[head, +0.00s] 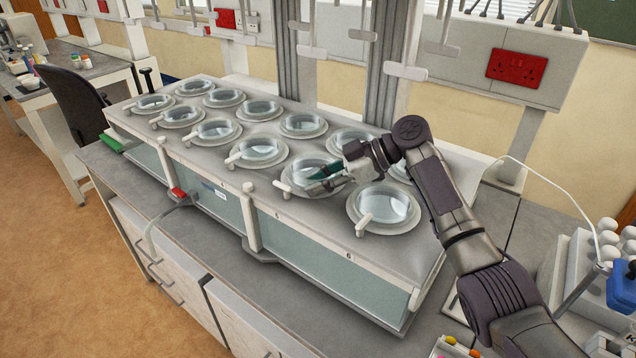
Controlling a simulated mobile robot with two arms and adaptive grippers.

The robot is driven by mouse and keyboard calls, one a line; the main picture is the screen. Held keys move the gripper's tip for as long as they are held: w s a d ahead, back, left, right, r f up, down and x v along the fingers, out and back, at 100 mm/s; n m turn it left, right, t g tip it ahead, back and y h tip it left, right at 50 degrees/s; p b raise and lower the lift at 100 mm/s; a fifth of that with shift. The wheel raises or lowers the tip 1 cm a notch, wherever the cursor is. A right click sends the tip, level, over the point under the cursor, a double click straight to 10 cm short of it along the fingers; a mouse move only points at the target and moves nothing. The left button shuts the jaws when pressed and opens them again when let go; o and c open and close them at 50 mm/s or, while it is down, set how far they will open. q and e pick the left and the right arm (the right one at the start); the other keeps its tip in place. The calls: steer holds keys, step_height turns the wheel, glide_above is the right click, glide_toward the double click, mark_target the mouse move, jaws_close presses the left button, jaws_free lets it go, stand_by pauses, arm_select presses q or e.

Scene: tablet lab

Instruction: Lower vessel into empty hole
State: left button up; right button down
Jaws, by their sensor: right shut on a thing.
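A long grey bath unit (330,222) has two rows of round openings in its top. Each visible one has a pale ring and a glassy, bluish middle, so I cannot tell which hole is empty. My right gripper (322,174) is low over the front-row opening second from the right. It is shut on a vessel (312,187), which seems to sit at that opening's ring; the fingers partly hide it. I cannot tell how deep it is. My left gripper is not in view.
Grey rods with white clamps (406,72) hang above the back of the unit. The rightmost front ring (384,208) is close beside my right gripper. A white rack with bottles (590,262) stands at the right. A red socket (516,68) is on the back panel.

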steer(key=shift+s+f, duration=0.15)
steer(key=shift+f, duration=0.35)
steer(key=c, duration=0.9)
jaws_free()
steer(key=shift+f, duration=0.1)
steer(key=shift+c, duration=0.2)
steer(key=shift+a, duration=0.1)
steer(key=shift+f, duration=0.1)
steer(key=v, duration=1.2)
steer(key=shift+a+r, duration=0.1)
steer(key=shift+r, duration=0.35)
